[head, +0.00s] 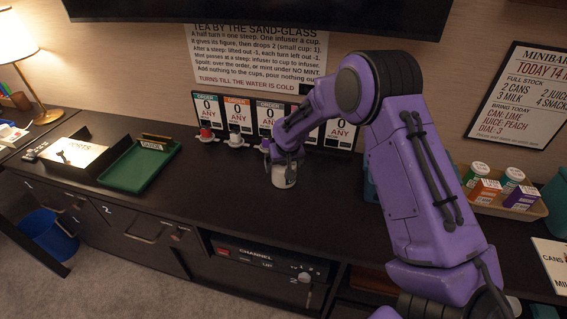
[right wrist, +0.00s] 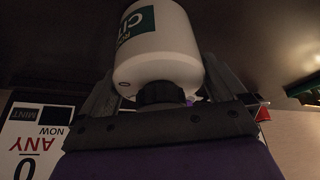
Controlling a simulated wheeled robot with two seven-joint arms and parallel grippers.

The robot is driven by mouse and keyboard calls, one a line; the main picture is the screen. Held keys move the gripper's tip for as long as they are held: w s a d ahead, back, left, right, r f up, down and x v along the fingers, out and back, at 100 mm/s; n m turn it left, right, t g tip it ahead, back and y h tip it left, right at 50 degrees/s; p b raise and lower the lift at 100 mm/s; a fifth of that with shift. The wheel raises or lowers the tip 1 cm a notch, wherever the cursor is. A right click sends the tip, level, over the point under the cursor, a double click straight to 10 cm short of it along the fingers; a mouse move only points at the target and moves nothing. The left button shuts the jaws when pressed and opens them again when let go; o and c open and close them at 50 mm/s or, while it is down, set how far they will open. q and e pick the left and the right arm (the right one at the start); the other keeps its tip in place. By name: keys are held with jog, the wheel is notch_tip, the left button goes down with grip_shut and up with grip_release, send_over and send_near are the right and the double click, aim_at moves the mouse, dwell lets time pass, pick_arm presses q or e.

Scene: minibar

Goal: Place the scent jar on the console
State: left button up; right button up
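The scent jar (head: 284,176) is white with a dark cap. In the head view it is upright at the console top (head: 225,200), near the middle; I cannot tell if its base touches the surface. The right wrist view shows the jar (right wrist: 158,50) upside down, with a green label partly reading "CIT". My right gripper (head: 286,158) comes from above, its fingers against both sides of the jar; it also shows in the right wrist view (right wrist: 160,85). The cap lies between the fingers, near the palm. My left gripper is not in view.
Small cups (head: 206,135) on saucers stand behind the gripper, below order cards (head: 208,109). A green tray (head: 138,168) and a lit lamp (head: 15,40) are to the left. A tray of cans and boxes (head: 538,209) is to the right. Console is clear left of the jar.

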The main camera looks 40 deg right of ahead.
jog(key=v, duration=1.2)
jog(key=shift+r, duration=0.2)
jog(key=shift+w, duration=0.1)
